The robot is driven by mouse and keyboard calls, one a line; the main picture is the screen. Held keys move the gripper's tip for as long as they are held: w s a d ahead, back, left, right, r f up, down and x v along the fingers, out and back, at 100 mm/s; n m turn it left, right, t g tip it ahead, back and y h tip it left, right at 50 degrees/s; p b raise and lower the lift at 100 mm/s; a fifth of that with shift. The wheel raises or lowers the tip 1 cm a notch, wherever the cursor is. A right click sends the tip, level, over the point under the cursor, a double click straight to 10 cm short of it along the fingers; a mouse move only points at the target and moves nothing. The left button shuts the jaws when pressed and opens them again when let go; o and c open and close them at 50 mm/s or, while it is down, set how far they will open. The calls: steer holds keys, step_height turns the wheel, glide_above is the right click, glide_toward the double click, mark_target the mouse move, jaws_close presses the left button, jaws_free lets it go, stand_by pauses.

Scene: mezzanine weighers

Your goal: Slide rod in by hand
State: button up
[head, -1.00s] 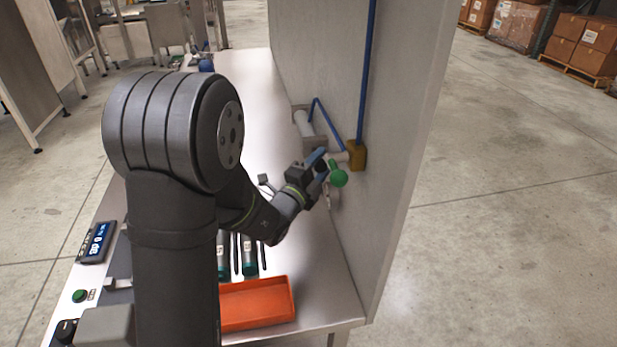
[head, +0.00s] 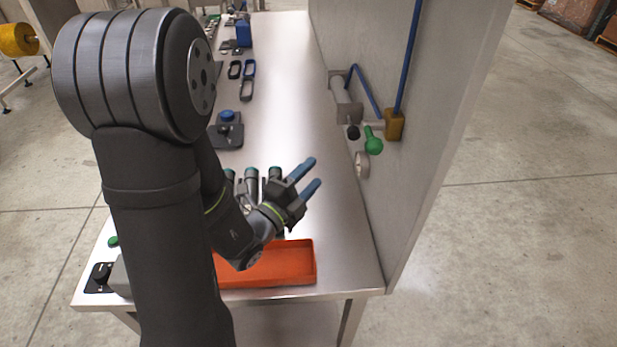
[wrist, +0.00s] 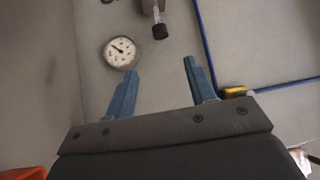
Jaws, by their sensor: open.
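A grey cylinder (head: 338,91) is mounted on the upright panel, with a bracket (head: 349,113) at its near end. The rod's black tip (head: 353,132) shows just below the bracket; the wrist view also shows the black tip (wrist: 160,32), with a short length of pale rod above it. How far the rod is out is hard to tell. My gripper (head: 313,172) is open and empty, its two blue fingers apart, left of the panel and nearer the camera than the rod. In the wrist view my gripper (wrist: 160,68) has the tip beyond and between its fingertips.
A green-knobbed lever (head: 374,146) on a yellow valve block (head: 395,125) sits close right of the rod. A gauge (head: 362,166) is below it. An orange tray (head: 300,280) lies beneath my gripper. Blue tubing (head: 406,60) runs up the panel. The bench's middle is clear.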

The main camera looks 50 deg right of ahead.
steer(key=shift+c, duration=0.4)
steer(key=shift+r, duration=0.1)
steer(key=c, duration=0.3)
steer(key=shift+s+a+r+m+g+y, duration=0.2)
steer(key=shift+s+r+m+g, duration=0.1)
steer(key=shift+m+g, duration=0.3)
steer(key=shift+s+a+r+m+g+y, duration=0.1)
steer(key=shift+s+r+m+g+y, duration=0.15)
steer(key=shift+m+g, duration=0.35)
jaws_close()
steer(key=m+g, duration=0.2)
glide_toward(353, 133)
steer(key=s+d, duration=0.4)
steer(key=d, duration=0.1)
steer(key=shift+w+d+f+y, duration=0.25)
steer(key=shift+w+d+y, duration=0.1)
steer(key=shift+d, duration=0.1)
